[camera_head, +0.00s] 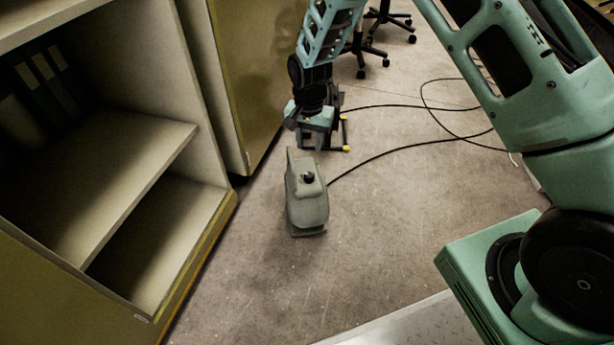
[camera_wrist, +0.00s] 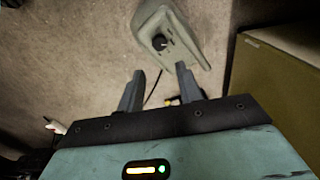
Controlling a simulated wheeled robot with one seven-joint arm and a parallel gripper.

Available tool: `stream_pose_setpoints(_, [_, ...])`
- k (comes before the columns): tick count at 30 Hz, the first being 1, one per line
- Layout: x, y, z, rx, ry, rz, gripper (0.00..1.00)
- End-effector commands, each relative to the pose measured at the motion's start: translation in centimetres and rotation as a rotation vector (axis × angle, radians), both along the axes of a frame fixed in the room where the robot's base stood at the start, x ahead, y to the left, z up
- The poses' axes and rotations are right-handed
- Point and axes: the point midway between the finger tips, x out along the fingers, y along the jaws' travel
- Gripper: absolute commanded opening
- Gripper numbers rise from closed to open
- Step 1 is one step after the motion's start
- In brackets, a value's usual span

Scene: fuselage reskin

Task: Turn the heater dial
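The heater (camera_head: 307,205) is a small grey-green box standing on the floor in the middle of the head view. Its black round dial (camera_head: 308,178) sits on its top face. In the wrist view the heater (camera_wrist: 185,38) is at the top, with the dial (camera_wrist: 159,42) facing the camera. My gripper (camera_wrist: 160,79) is open and empty, its two grey fingers apart below the dial in that picture. In the head view my gripper (camera_head: 309,125) is just beyond the heater, apart from the dial. Its fingertips are hard to make out there.
An open shelf cabinet (camera_head: 150,150) stands at the left, with an olive cabinet (camera_head: 235,80) behind it. A black cable (camera_head: 400,148) runs over the floor from the heater. Chair bases (camera_head: 385,20) are at the back. The floor right of the heater is mostly clear.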

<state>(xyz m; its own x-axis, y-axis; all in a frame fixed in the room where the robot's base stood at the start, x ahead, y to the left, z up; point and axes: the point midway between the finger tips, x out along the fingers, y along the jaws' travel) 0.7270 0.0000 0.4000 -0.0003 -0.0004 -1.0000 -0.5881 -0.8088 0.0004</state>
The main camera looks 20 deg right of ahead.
Motion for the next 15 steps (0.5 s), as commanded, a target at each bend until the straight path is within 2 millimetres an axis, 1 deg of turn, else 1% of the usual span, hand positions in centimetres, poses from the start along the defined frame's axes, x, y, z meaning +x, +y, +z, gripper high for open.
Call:
stream_pose_setpoints(1, [-0.1, 0.0, -1.7, 0.0, 0.002, -0.001, 0.35])
stream_pose_setpoints(3, [-0.1, 0.0, -3.2, 0.0, 0.002, -0.001, 0.35])
stream_pose_setpoints(9, [0.0, -0.1, -7.3, 0.0, 0.001, -0.001, 0.35])
stream_pose_setpoints(12, [0.0, -0.1, -9.2, 0.0, 0.001, 0.0, 0.35])
stream_pose_setpoints(15, [0.0, 0.0, -10.6, 0.001, 0.001, 0.001, 0.35])
